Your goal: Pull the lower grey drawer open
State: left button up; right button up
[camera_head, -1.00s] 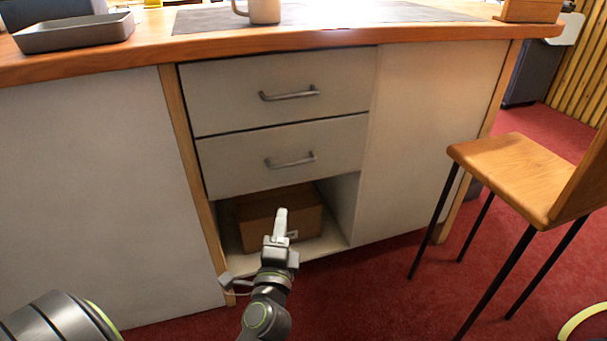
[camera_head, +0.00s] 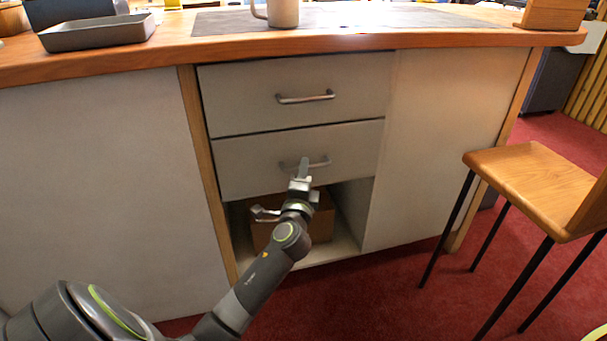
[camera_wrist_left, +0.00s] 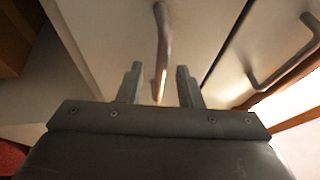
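The lower grey drawer (camera_head: 240,168) sits flush in the bench front, under the upper drawer. Its metal bar handle (camera_head: 320,163) is partly hidden by my left gripper in the head view. My left gripper (camera_head: 302,170) is at the left part of this handle. In the left wrist view, the handle (camera_wrist_left: 162,45) runs down between the two spread fingers of the left gripper (camera_wrist_left: 158,85), with a gap on each side. The left gripper is open. My right gripper is not in view.
The upper drawer (camera_head: 240,97) is shut, with its own handle (camera_head: 305,97). An open shelf below holds a cardboard box (camera_head: 322,222). A wooden stool (camera_head: 530,180) stands to the right. A tray (camera_head: 98,32) and a mug (camera_head: 284,12) are on the benchtop.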

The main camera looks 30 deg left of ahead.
pick_arm(q)
jog(key=shift+w+a, duration=0.1)
jog(key=shift+w, duration=0.1)
grip_shut()
jog(key=shift+s, duration=0.1)
